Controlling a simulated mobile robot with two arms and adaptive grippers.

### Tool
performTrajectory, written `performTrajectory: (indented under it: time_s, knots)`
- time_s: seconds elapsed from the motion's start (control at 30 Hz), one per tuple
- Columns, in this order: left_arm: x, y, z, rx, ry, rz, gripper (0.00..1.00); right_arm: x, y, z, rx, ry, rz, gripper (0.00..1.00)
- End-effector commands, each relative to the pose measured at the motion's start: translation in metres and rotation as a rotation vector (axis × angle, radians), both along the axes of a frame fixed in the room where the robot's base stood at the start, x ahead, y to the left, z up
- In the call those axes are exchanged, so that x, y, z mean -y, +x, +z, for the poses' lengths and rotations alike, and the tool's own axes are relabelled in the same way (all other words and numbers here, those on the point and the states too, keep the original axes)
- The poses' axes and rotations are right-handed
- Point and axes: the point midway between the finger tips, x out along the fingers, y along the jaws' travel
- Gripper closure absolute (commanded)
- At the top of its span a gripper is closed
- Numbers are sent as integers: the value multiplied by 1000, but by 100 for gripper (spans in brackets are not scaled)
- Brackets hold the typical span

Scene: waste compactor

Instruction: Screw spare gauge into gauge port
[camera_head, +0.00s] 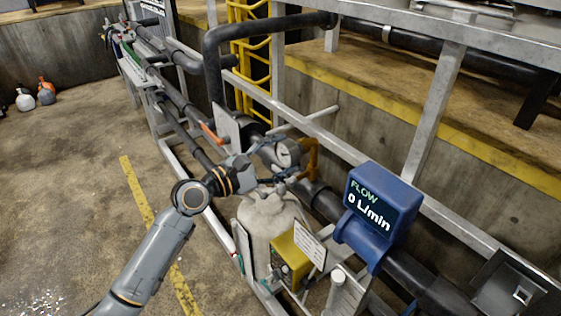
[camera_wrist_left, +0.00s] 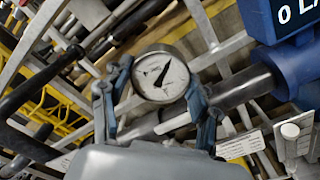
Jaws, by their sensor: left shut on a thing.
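A round white-faced gauge (camera_head: 288,152) with a grey rim is above the pipework in the head view. It also shows in the left wrist view (camera_wrist_left: 160,74), between the two fingers, its dial facing the camera and its dark needle slanting. My left gripper (camera_head: 277,163) is shut on this gauge; its fingertips (camera_wrist_left: 156,88) flank the gauge on both sides. The gauge's stem and the gauge port are hidden or cannot be made out, so I cannot tell whether the stem touches the port. My right gripper is not in view.
A blue flow meter (camera_head: 382,205) reading 0 L/min stands to the right. A pale tank (camera_head: 267,230) and a yellow box (camera_head: 291,262) are below the gripper. Grey rails and dark pipes (camera_head: 262,22) crowd behind. The floor at left is mostly clear.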

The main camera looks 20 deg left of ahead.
Motion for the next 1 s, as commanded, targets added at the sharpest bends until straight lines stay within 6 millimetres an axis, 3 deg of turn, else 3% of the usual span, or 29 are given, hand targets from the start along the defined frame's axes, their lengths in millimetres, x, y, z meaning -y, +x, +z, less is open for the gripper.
performTrajectory:
  time_s: [0.1, 0.53, 0.8, 1.0]
  knots:
    - [0, 0, -1, 56, 69, 0, 77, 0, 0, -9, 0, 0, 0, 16]
    - [0, 0, 0, 90, 112, 0, 77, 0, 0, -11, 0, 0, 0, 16]
    - [-1, 1, -2, 263, 331, 1, 77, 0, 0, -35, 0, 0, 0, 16]
    - [0, 0, 1, 348, 439, 2, 77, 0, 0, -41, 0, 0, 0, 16]
